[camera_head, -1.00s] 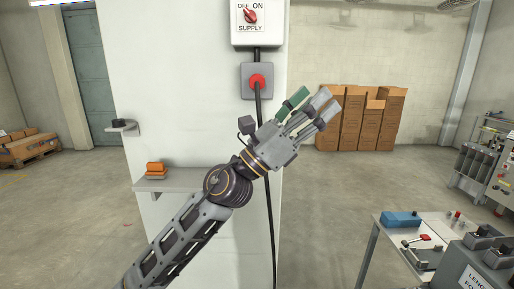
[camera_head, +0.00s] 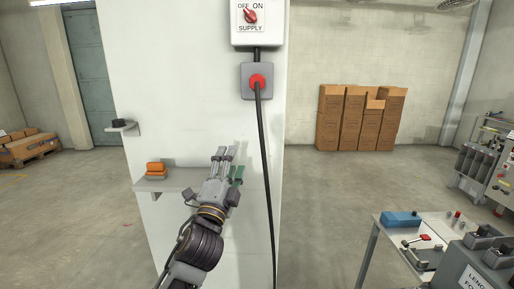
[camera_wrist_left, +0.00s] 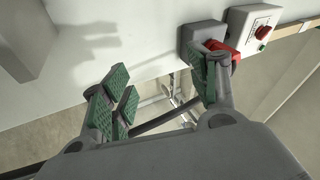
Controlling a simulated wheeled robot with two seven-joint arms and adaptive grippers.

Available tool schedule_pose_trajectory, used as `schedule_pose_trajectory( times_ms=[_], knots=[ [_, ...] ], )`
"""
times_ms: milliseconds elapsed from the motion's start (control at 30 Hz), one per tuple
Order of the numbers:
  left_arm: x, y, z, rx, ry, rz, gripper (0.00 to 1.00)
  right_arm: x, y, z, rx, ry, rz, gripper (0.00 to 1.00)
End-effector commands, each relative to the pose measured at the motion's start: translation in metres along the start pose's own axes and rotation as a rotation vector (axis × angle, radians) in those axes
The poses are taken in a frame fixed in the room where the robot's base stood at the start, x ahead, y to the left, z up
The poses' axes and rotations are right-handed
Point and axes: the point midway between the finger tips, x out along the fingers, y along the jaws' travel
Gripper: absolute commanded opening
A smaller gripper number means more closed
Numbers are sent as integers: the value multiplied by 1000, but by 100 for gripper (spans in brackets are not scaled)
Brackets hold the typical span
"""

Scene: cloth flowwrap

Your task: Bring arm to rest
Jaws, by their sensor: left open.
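My left gripper (camera_head: 228,162) is in front of the white column, beside the right part of the small shelf (camera_head: 184,181). Its fingers point up and away from me. In the left wrist view the gripper (camera_wrist_left: 160,95) shows its green-padded fingers spread wide apart with nothing between them. The red plug (camera_head: 257,82) sits in the grey socket box (camera_head: 248,91), and the black cable (camera_head: 266,160) hangs down from it, to the right of the gripper. The grey box (camera_wrist_left: 200,36) also shows beyond the fingers in the left wrist view. My right gripper is not in view.
The supply switch box (camera_head: 255,22) is above the socket. Orange blocks (camera_head: 155,170) lie on the shelf's left end. A bench with a blue box (camera_head: 400,219) stands at the lower right. Cardboard boxes (camera_head: 355,118) stand against the back wall. The floor between is clear.

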Motion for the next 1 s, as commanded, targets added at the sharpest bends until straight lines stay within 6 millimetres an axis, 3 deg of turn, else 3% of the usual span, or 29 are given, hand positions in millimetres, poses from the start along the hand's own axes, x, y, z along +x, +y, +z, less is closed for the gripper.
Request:
schedule_pose_trajectory(
  times_ms=[200, 467, 767, 1000],
  knots=[
    [-30, 51, 41, -176, -140, 160, 60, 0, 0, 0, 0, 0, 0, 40],
    [-77, 110, 80, -370, -314, 339, 60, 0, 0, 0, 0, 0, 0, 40],
    [-152, 174, 115, -582, -544, 546, 60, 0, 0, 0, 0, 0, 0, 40],
    [-224, 216, 132, -732, -744, 704, 60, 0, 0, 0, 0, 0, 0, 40]
  ],
)
